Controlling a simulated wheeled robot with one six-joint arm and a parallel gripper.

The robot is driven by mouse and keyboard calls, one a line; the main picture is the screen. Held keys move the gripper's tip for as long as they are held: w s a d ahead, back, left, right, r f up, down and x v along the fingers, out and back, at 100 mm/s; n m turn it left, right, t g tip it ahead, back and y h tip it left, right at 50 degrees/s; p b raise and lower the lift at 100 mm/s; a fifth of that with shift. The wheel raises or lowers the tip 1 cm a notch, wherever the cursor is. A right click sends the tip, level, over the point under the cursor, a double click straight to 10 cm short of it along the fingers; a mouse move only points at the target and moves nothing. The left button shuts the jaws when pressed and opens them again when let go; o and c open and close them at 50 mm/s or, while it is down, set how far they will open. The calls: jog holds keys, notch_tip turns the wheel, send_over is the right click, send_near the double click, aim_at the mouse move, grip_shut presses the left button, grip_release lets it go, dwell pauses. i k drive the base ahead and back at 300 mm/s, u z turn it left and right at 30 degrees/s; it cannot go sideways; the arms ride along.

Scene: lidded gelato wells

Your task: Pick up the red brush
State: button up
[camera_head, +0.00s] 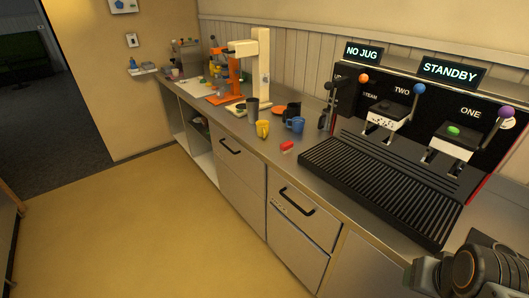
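A small red block-shaped thing with a pale lower part (287,146), which looks like the red brush, lies on the grey counter (270,165) near its front edge. It is left of the black slatted drip tray and in front of the blue mug. Its fine detail is too small to tell. Part of my arm shows at the bottom right corner, well to the right of the red thing and nearer to the camera. My gripper's fingers do not show.
A yellow cup (263,129), a blue mug (295,125) and a dark cup (252,107) stand behind the red thing. A coffee machine with a slatted drip tray (375,190) fills the right. An orange-and-cream device (262,75) stands farther back. The floor (150,225) at left is clear.

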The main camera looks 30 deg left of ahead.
aim_at(285, 147)
jog(key=u, duration=2.05)
jog(key=k, duration=0.75)
jog(key=z, duration=0.85)
jog(key=i, duration=1)
